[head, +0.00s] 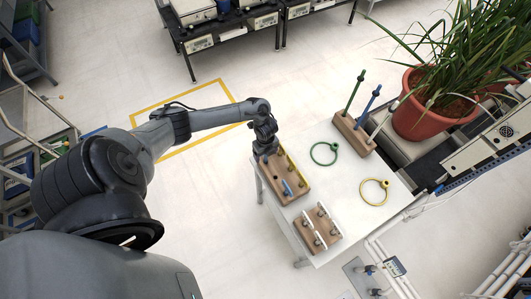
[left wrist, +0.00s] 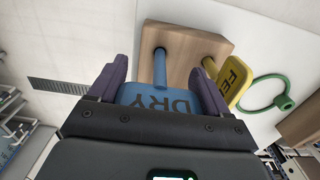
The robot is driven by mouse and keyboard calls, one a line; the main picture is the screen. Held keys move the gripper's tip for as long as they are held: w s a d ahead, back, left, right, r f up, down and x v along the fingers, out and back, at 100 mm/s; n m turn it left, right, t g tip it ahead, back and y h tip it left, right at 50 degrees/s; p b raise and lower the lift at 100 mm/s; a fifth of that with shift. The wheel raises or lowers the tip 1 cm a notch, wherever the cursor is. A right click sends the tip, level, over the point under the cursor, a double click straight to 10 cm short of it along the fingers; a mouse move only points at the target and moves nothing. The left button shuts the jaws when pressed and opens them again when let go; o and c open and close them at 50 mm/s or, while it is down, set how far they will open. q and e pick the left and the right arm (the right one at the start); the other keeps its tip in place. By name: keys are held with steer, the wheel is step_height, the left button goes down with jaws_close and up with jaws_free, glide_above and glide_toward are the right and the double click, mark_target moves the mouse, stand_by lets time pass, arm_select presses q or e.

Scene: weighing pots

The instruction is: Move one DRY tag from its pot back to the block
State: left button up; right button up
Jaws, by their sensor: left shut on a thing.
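My left gripper (head: 264,142) is at the far left end of the wooden block (head: 294,197) on the white table. In the left wrist view, its purple fingers (left wrist: 160,88) are shut on a blue DRY tag (left wrist: 150,97). The tag's blue stake points at the block (left wrist: 188,45), its end at a dark hole; how deep it sits I cannot tell. A yellow tag (left wrist: 234,82), its lettering partly visible, stands in the block beside it. Another blue tag (head: 287,188) shows on the block in the head view. The terracotta pot (head: 425,115) holds a leafy plant. My right gripper is out of view.
A green ring (head: 324,153) and a yellow ring (head: 374,192) lie flat on the table (head: 345,195). A wooden stand (head: 353,134) with a green and a blue rod stands near the pot. A second wooden block (head: 318,230) with pale items is at the near edge.

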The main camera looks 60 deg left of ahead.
arm_select(q)
steer(key=shift+f+b, duration=1.4)
steer(key=shift+f, duration=0.45)
steer(key=o, duration=0.9)
steer(key=shift+r, duration=0.1)
steer(key=shift+r, duration=0.1)
step_height(320, 180, up, 11)
steer(key=shift+f+p, duration=0.2)
steer(key=shift+p, duration=1)
